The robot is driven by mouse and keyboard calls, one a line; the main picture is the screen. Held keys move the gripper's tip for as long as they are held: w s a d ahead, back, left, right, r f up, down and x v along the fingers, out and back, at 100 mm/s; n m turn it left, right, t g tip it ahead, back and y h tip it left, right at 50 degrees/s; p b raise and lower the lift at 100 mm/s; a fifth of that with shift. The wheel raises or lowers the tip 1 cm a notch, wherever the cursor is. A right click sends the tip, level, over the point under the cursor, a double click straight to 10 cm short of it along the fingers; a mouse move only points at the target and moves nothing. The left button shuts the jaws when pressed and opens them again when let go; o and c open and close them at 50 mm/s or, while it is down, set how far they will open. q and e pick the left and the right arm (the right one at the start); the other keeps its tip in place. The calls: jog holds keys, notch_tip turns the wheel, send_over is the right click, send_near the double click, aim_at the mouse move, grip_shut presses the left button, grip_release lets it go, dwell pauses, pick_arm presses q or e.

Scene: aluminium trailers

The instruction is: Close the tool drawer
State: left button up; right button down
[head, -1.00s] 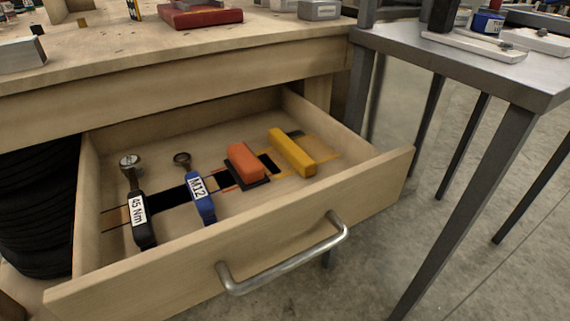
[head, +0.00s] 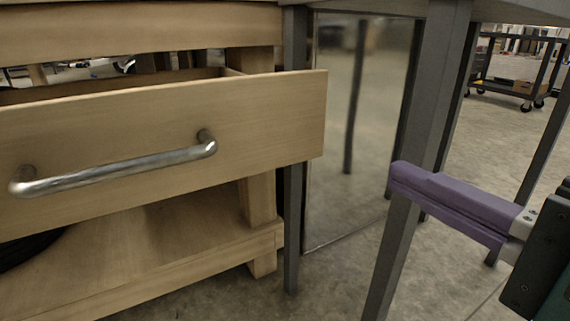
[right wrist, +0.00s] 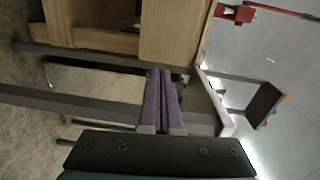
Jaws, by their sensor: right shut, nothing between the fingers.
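The tool drawer (head: 110,125) is a pale wooden drawer at the left of the head view, standing out from the workbench, so it is open. Its metal bar handle (head: 115,172) runs across the front panel. The inside is mostly hidden behind the front panel. My right gripper (head: 398,178) has purple fingers and is shut and empty, to the right of the drawer and apart from it, in front of a grey table leg. In the right wrist view its two fingers (right wrist: 159,85) lie together, pointing toward the wooden furniture. My left gripper is not in view.
A grey metal table stands right of the bench, with a leg (head: 415,140) close behind my right fingers. A wooden lower shelf (head: 170,250) is under the drawer. A dark cart (head: 510,85) stands far back right. Bare concrete floor shows between the legs.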

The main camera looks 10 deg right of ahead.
jog(key=t+b, duration=0.1)
send_near(302, 120)
jog(key=shift+m, duration=0.4)
jog(key=b+x, duration=0.4)
jog(key=x, duration=0.1)
jog(key=shift+w+f, duration=0.15)
jog(key=shift+w, duration=0.25)
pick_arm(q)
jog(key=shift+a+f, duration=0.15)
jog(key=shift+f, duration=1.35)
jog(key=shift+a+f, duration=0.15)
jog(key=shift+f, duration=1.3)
pick_arm(e)
jog(key=shift+w+a, duration=0.25)
jog(key=shift+w, duration=0.25)
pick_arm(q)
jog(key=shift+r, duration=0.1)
pick_arm(e)
jog(key=shift+w, duration=0.1)
